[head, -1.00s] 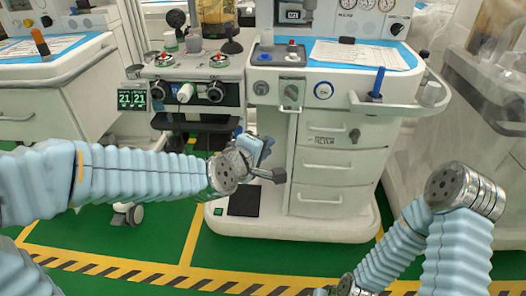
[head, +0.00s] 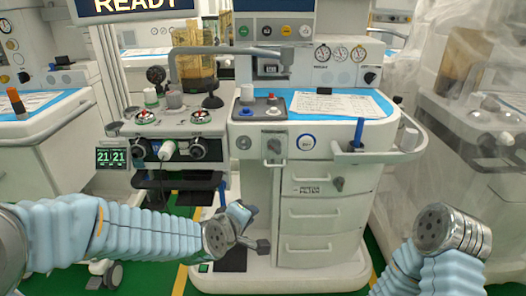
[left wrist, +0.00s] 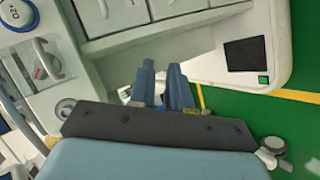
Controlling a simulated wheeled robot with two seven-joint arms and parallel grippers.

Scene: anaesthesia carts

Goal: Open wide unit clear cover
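The middle anaesthesia cart (head: 325,187) faces me, with drawers below and a worktop above. A small panel with a grey knob (head: 274,146) sits on its front, under the worktop. I cannot make out a clear cover there for certain. My left gripper (head: 258,226) is in front of the cart's lower left part, below the panel and apart from it. In the left wrist view its two blue fingers (left wrist: 163,72) are slightly apart with nothing between them. My right arm comes in at the lower right; its gripper is out of the frame.
A blue upright handle (head: 358,133) and a side rail (head: 385,157) stick out at the cart's right. A cart draped in translucent sheeting (head: 480,110) stands at right, another cart (head: 40,135) at left. Green floor (left wrist: 240,125) shows below.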

